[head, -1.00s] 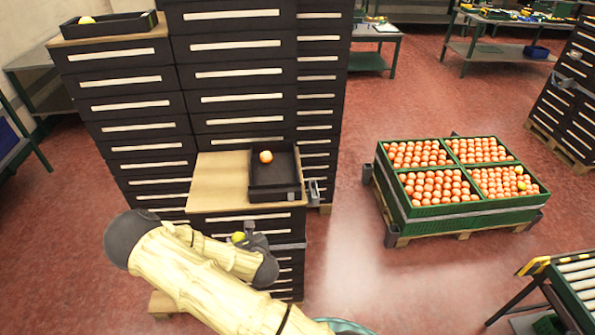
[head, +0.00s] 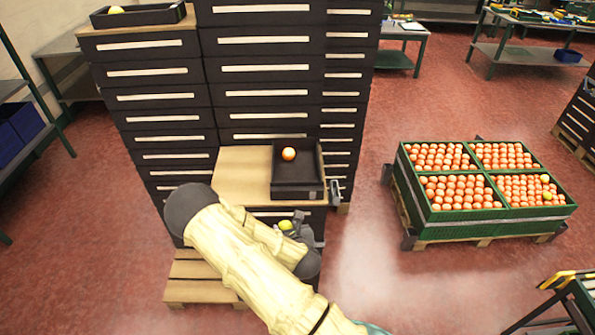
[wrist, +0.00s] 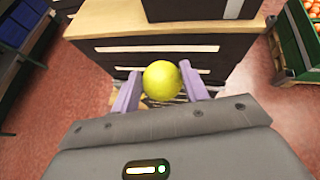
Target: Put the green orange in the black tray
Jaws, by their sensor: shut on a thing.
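My gripper (wrist: 160,86) is shut on a yellow-green orange (wrist: 161,80), which sits between its two fingers in the wrist view. In the head view the green orange (head: 286,225) shows at the end of my arm, in front of and below the wooden top. The black tray (head: 297,190) stands on that wooden cabinet top, with one orange-coloured orange (head: 289,154) inside. The tray's lower front (wrist: 200,10) shows at the top of the wrist view, beyond the held fruit. The held fruit is apart from the tray.
The wooden cabinet top (head: 240,172) has bare room left of the tray. Tall dark drawer cabinets (head: 262,70) stand behind. Green crates (head: 462,214) of oranges sit on a pallet at right. Another black tray (head: 150,15) with a fruit is at upper left.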

